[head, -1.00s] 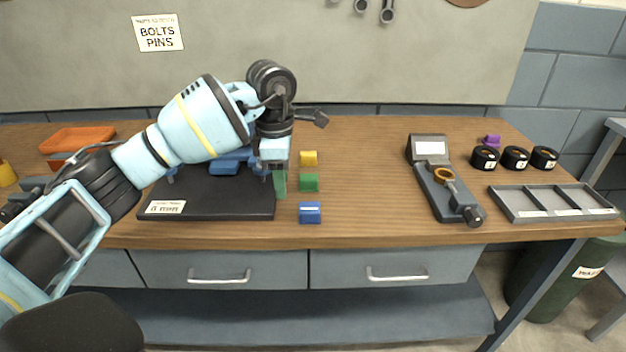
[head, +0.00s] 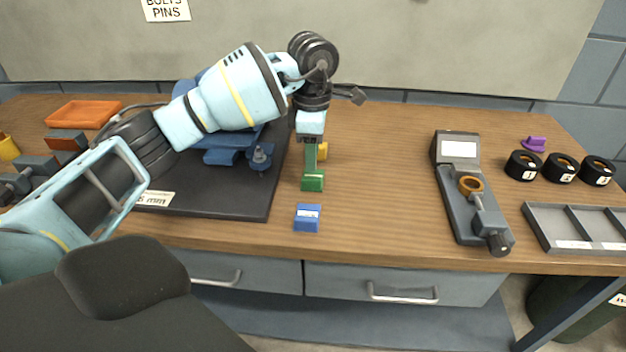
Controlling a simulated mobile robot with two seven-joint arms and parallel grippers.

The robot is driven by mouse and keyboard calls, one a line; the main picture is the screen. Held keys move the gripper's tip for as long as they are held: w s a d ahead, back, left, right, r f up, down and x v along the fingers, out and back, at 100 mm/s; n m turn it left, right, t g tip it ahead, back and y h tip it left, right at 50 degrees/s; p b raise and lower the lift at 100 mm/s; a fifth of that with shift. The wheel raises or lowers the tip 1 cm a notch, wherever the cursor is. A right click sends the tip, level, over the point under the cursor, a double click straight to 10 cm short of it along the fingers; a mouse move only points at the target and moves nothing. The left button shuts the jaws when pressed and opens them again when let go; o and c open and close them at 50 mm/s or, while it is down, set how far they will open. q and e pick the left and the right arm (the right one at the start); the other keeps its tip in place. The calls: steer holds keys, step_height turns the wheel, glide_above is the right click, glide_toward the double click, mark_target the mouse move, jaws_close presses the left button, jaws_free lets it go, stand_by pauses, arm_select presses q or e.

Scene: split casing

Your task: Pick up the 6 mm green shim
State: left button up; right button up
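The green shim (head: 312,183) is a small block on the wooden table, between the blue shim (head: 307,218) in front and the yellow shim (head: 323,151) behind. My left gripper (head: 311,170) points down at the green shim from above, its fingers reaching the shim's back part in the picture. The fingers are seen edge-on, so I cannot tell their gap or whether they touch the shim. The gripper partly hides the yellow shim. My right gripper is not in view.
A dark base plate (head: 235,206) with blue casing parts (head: 225,150) lies left of the shims. A grey gauge (head: 465,205) with an orange ring stands right, beyond clear table. Black rings (head: 561,168) and a grey tray (head: 545,232) are farther right. An orange tray (head: 83,113) lies far left.

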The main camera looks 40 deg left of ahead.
mark_target(311, 178)
arm_select(q)
steer(key=shift+w+f, duration=0.1)
steer(key=shift+f, duration=0.4)
steer(key=shift+a+f, duration=0.15)
steer(key=shift+f, duration=2.4)
jaws_close()
